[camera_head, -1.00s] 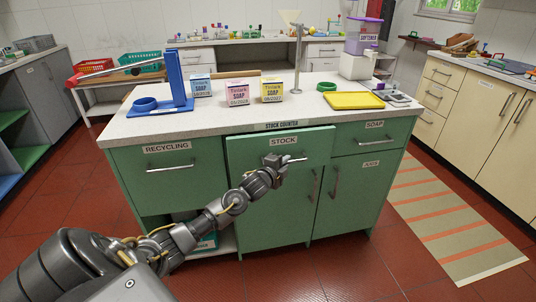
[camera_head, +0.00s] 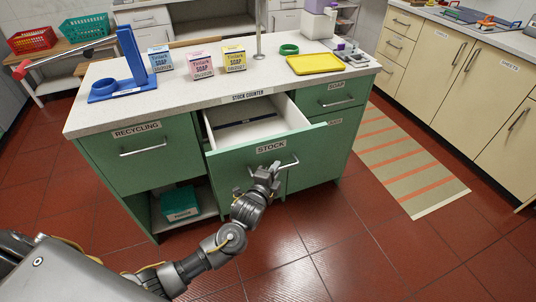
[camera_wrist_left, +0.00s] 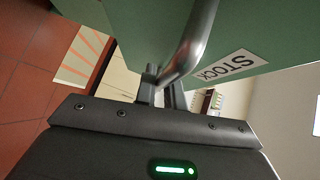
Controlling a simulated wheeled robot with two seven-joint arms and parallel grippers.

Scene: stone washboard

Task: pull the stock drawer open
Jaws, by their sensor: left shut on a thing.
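The stock drawer (camera_head: 253,150) has a green front with a STOCK label and stands well out from the counter. Its pale inside (camera_head: 250,118) shows a dark strip lying across it. My left gripper (camera_head: 268,173) is at the drawer's metal bar handle (camera_head: 288,163), left of the bar's right end. In the left wrist view my gripper fingers (camera_wrist_left: 163,90) are shut on the handle (camera_wrist_left: 190,45), with the STOCK label (camera_wrist_left: 226,65) beside it. My right gripper is not in view.
The counter top (camera_head: 190,95) holds a blue stand (camera_head: 133,65), several soap boxes (camera_head: 201,63), a green ring (camera_head: 289,49) and a yellow tray (camera_head: 315,64). The recycling drawer (camera_head: 140,145) is closed. Red tiled floor (camera_head: 320,230) in front is clear.

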